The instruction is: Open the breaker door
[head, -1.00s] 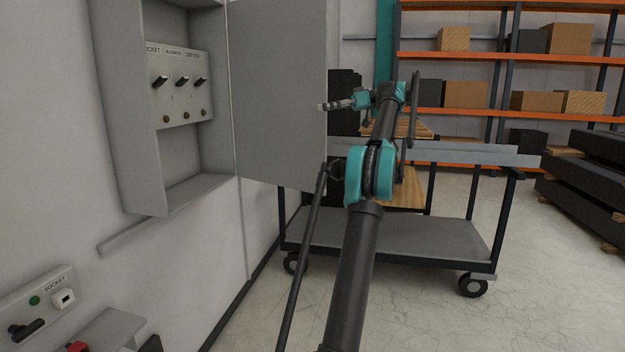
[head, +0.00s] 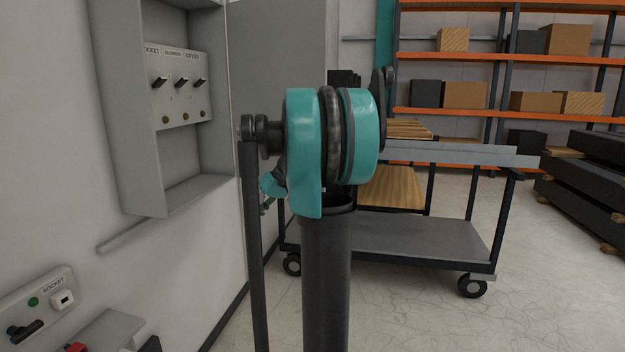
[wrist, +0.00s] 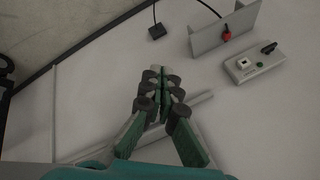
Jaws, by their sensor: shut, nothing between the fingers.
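The breaker box (head: 180,195) on the left wall stands open in the head view. Its grey breaker door (head: 280,60) is swung out to the right of the box, and my arm covers its lower part. Inside the box is a panel (head: 185,95) with several dark switches. In the wrist view my gripper (wrist: 160,75) is shut and empty, its fingers together in front of the pale wall. In the head view the gripper is mostly hidden behind my arm. The breaker door cannot be made out in the wrist view.
A socket plate (head: 38,305) and a grey bracket (head: 105,330) are low on the left wall; both show in the wrist view. A wheeled cart (head: 430,240) stands behind my arm. Orange shelves (head: 480,112) with boxes are at the back. Floor at the right front is clear.

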